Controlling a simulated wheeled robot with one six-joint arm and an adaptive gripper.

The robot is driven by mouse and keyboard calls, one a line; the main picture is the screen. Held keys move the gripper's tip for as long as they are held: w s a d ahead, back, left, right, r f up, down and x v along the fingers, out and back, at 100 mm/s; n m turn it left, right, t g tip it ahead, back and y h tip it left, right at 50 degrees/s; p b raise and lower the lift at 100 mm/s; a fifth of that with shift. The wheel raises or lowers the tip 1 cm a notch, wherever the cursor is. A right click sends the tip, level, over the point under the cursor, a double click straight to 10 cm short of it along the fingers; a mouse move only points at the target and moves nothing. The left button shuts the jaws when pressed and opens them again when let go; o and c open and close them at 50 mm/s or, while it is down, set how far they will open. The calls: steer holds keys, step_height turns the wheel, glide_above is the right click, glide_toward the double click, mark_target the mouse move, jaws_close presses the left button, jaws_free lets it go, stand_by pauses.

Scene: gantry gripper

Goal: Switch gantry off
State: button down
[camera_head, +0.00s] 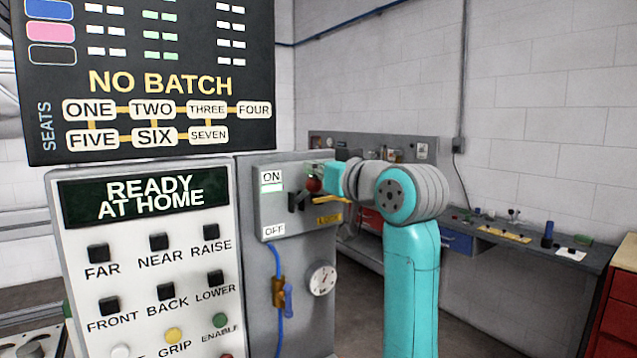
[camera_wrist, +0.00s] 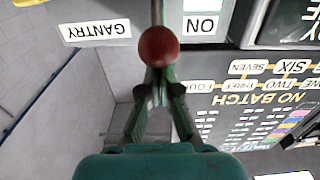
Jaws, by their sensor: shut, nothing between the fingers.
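The grey switch box (camera_head: 293,215) carries an ON label (camera_head: 271,177) at the top and an OFF label (camera_head: 273,231) at the bottom. Its lever has a red ball knob (camera_head: 314,184), level with the ON end. In the wrist view, which is upside down, the red knob (camera_wrist: 158,46) stands just beyond the fingertips of my gripper (camera_wrist: 158,88), near the ON label (camera_wrist: 201,25) and a GANTRY label (camera_wrist: 96,30). The fingers are together with nothing between them. Whether they touch the knob or lever, I cannot tell. In the head view my arm partly hides the fingers.
The control panel (camera_head: 150,262) at left reads READY AT HOME; the black board (camera_head: 150,60) above reads NO BATCH. A gauge (camera_head: 322,279) and a blue cable (camera_head: 279,300) are below the switch. A workbench (camera_head: 560,241) with small items stands behind right.

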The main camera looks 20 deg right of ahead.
steer(key=shift+f, duration=2.9)
steer(key=r+v, duration=0.1)
steer(key=v, duration=0.8)
steer(key=shift+r, duration=0.15)
